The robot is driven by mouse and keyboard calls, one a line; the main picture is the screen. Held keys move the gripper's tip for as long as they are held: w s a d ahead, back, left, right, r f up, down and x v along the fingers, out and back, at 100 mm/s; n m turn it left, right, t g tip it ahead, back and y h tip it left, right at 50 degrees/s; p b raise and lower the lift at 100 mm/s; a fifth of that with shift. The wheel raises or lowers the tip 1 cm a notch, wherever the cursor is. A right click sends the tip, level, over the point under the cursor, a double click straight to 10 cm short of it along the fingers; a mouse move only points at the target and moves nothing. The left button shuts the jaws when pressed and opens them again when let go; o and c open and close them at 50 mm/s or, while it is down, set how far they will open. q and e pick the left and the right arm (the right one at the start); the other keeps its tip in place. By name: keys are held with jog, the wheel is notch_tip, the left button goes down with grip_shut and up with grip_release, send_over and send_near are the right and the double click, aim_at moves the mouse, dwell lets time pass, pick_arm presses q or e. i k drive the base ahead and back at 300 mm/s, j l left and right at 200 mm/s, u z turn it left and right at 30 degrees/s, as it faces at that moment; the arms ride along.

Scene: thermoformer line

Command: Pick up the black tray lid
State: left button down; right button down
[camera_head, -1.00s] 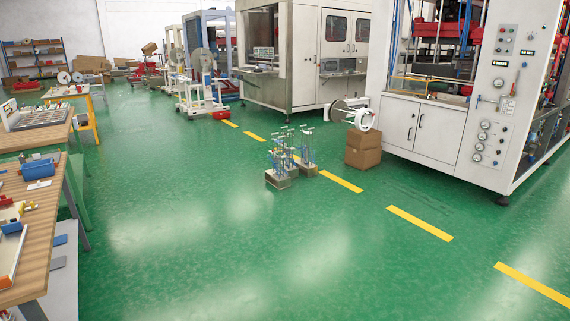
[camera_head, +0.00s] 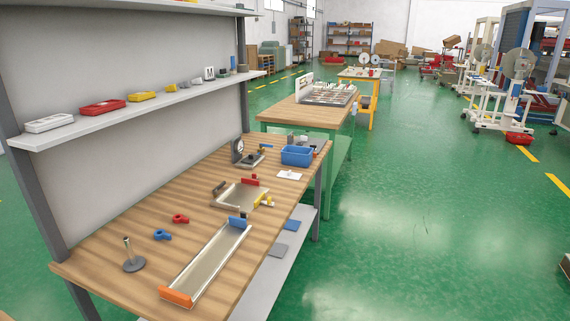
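I cannot pick out a black tray lid for certain in the head view. I cannot tell whether either is the lid. On the bench top (camera_head: 150,262) lie a long shallow metal tray (camera_head: 207,262) with an orange end and a blue end, and a smaller metal tray (camera_head: 238,195) with red and yellow parts. Neither of my grippers shows.
A blue bin (camera_head: 297,155), a red clamp part (camera_head: 180,218), a blue one (camera_head: 162,235) and a grey stand (camera_head: 134,263) are on the bench. A shelf (camera_head: 150,108) with small bins hangs above. A green-legged table (camera_head: 283,112) stands behind.

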aim_at(251, 158)
jog(key=i+u, duration=0.45)
jog(key=i, duration=0.4)
jog(key=i+l+u, duration=0.1)
jog(key=l, duration=0.25)
jog(key=i+l+u, duration=0.1)
jog(key=i+l, duration=0.2)
